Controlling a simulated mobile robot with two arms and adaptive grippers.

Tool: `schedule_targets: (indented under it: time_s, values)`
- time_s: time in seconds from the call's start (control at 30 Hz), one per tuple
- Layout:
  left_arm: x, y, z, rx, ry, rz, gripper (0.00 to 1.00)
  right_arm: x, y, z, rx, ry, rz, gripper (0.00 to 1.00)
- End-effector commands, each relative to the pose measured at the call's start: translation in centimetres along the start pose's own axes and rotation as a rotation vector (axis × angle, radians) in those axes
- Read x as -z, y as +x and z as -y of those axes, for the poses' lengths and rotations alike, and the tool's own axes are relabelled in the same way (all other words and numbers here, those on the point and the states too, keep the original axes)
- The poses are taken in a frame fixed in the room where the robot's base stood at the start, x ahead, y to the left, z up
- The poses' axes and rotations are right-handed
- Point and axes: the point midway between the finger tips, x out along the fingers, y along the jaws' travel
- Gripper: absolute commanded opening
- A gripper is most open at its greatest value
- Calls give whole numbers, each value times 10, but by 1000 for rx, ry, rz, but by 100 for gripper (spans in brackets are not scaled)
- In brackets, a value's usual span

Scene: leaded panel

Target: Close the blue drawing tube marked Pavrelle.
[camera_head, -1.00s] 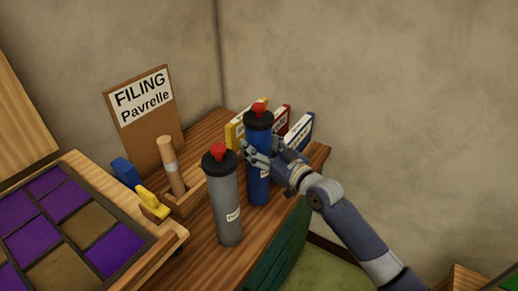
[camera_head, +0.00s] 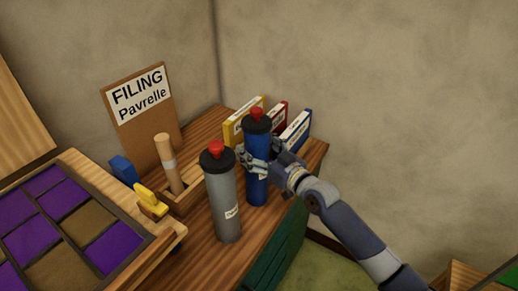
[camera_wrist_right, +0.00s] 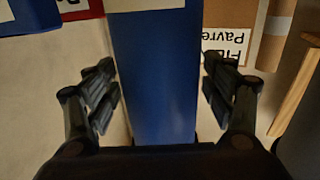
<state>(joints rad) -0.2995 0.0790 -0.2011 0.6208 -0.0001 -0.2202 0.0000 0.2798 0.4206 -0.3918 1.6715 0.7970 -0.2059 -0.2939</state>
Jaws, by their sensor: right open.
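The blue drawing tube (camera_head: 257,188) stands upright on the wooden top, with a black cap (camera_head: 257,126) and a red knob (camera_head: 256,113) on it. My right gripper (camera_head: 256,160) is around its upper body, below the cap. In the right wrist view the blue tube (camera_wrist_right: 152,80) runs between the open fingers, with a visible gap on each side. A pale label edge shows on the tube at the top of that view. Any name on the blue tube is not readable. My left gripper is not in view.
A grey tube (camera_head: 224,210) with a black cap and red knob stands just left of the blue one. A rolled paper in a wooden holder (camera_head: 187,200), boxes (camera_head: 296,130) and a "FILING Pavrelle" board (camera_head: 143,120) are close by. A panel of purple and brown squares lies left.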

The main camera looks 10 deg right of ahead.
Motion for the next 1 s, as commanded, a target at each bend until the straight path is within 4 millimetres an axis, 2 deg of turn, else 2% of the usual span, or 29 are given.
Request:
schedule_targets:
  time_s: [0.1, 0.17, 0.27, 0.5, 0.7, 1.0]
  values:
    - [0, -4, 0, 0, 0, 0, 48, 5, -1, 0, 0, 1, 0, 76]
    - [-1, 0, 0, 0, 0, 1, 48, 1, -8, 0, 0, 0, 1, 76]
    - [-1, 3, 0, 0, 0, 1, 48, 0, -23, 0, 0, -1, 3, 76]
    - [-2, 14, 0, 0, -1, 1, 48, -1, -74, 0, 0, -1, 3, 76]
    - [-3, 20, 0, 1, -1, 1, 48, 0, -105, 0, -1, -1, 2, 76]
    - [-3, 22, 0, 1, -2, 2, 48, 3, -120, 0, 0, 0, 0, 76]
